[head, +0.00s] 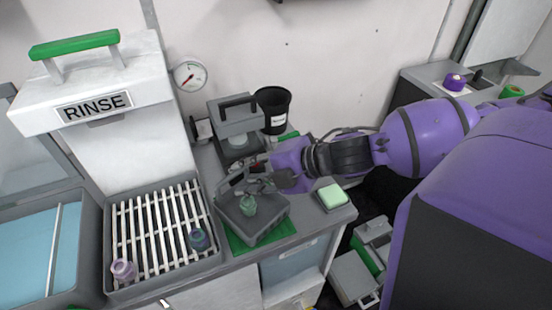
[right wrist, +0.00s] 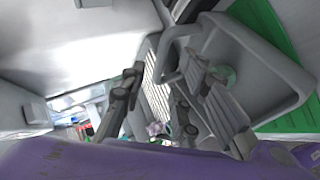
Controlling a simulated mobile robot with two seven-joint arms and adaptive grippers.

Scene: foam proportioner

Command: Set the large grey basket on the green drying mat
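The large grey basket (head: 262,228) sits over the green drying mat (head: 236,243) on the counter, and looks to rest on it. Green mat shows along its front and left sides. A small green jar (head: 248,206) stands in the basket. My right gripper (head: 232,184) is over the basket's back left part. In the right wrist view the basket (right wrist: 270,75) with its grey handle (right wrist: 165,45) is beside the fingers (right wrist: 155,105), which are spread apart with nothing clearly between them. The mat (right wrist: 285,35) also shows there. My left gripper is out of view.
The RINSE unit (head: 95,100) stands left, above a slatted rack (head: 155,245) holding small jars. A grey device (head: 235,125) and black cup (head: 272,108) stand behind the basket. A pale green sponge (head: 332,196) lies on a tray to the right.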

